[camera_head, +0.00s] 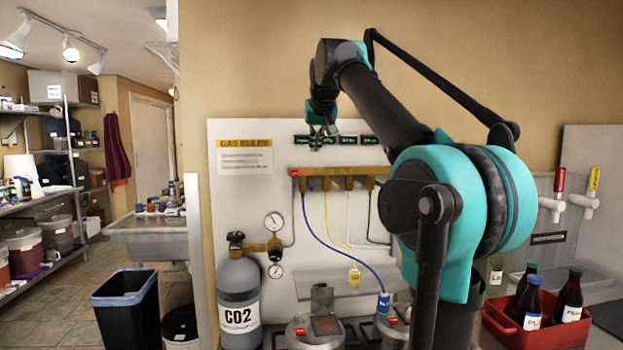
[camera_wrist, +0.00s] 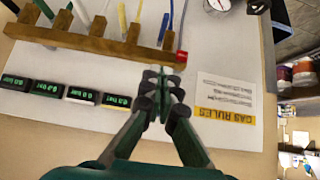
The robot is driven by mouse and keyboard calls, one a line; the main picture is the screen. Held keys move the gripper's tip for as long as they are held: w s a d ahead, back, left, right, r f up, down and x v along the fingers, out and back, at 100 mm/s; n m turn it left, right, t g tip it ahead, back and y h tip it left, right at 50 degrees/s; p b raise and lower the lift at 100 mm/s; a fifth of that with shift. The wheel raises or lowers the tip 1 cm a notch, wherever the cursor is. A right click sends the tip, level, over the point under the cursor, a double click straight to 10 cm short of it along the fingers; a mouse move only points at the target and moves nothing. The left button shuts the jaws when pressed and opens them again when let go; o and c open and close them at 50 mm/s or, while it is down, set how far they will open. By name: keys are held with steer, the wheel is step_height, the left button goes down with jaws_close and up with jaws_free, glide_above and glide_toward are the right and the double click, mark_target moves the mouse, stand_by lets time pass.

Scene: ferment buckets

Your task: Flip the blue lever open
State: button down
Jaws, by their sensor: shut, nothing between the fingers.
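The wooden gas manifold (camera_head: 335,171) is on the white wall panel, with several coloured fittings and hoses below it. A small blue part (camera_head: 310,184) sits at its left end, above the blue hose (camera_head: 317,232); I cannot tell lever from fitting. In the wrist view the manifold (camera_wrist: 85,37) runs across the top, with the blue piece (camera_wrist: 164,27) near its red-capped end. My gripper (camera_head: 322,127) is above the manifold's left part, in front of the displays. Its fingers (camera_wrist: 165,82) are shut and empty, apart from the blue piece.
Small green-digit displays (camera_head: 345,140) line the panel above the manifold, and a gas rules sign (camera_head: 244,157) is to their left. Pressure gauges (camera_head: 274,222) and a CO2 cylinder (camera_head: 239,290) stand lower left. Steel kegs (camera_head: 315,333) are below. A red crate (camera_head: 500,325) holds bottles at right.

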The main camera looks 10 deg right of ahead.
glide_above(312, 186)
step_height(312, 186, down, 6)
steer(key=shift+s+f, duration=0.15)
steer(key=shift+f, duration=0.1)
steer(key=f, duration=0.3)
steer(key=shift+w+f, duration=0.2)
steer(key=shift+w, duration=0.05)
steer(key=shift+f, duration=0.65)
